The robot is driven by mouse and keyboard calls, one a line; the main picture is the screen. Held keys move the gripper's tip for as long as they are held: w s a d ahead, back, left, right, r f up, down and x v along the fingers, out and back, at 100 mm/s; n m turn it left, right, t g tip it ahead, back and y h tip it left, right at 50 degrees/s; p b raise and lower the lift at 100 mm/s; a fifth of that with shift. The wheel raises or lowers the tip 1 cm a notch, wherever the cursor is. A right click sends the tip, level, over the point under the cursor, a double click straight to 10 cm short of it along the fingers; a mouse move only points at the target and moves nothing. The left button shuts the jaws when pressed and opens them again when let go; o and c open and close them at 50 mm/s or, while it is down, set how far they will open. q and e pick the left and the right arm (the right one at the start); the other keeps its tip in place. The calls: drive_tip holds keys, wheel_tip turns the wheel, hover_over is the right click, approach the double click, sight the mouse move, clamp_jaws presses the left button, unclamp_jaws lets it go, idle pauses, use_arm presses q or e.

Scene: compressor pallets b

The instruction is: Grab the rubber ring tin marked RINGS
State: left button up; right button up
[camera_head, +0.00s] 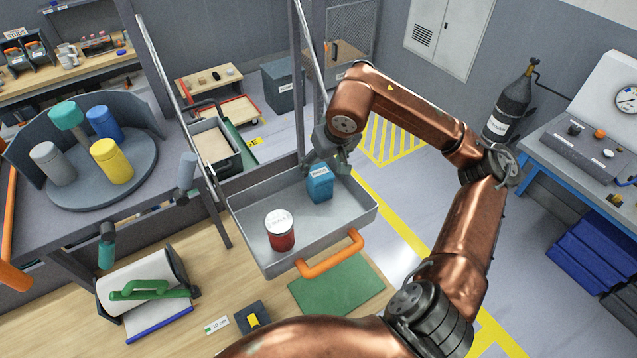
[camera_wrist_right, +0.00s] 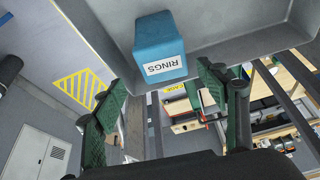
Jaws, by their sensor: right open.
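The blue rubber ring tin (camera_head: 319,184) stands in the far part of a grey metal tray (camera_head: 246,226). In the right wrist view the blue tin (camera_wrist_right: 158,38) shows a white label reading RINGS. My right gripper (camera_head: 337,160) is at the tray's far edge, just behind the tin. In the wrist view the right gripper's green fingers (camera_wrist_right: 160,98) are spread apart with nothing between them, and the tin is ahead of them. My left gripper is not in view.
A red tin with a white lid (camera_head: 280,232) stands in the near left of the tray. An orange handle (camera_head: 330,255) is on the tray's near side. Metal posts rise behind it. A round turntable (camera_head: 75,190) with several coloured containers stands at left.

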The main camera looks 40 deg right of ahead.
sight(320, 172)
drive_tip(key=x, duration=0.1)
drive_tip(key=p+x, duration=0.1)
drive_tip(key=x, duration=0.1)
drive_tip(key=shift+a+f+p, duration=0.35)
drive_tip(key=shift+f, duration=0.05)
drive_tip(key=shift+w+d+f, duration=0.1)
drive_tip(key=shift+f, duration=0.45)
drive_tip(key=shift+c, duration=0.5)
drive_tip(key=c, duration=1.3)
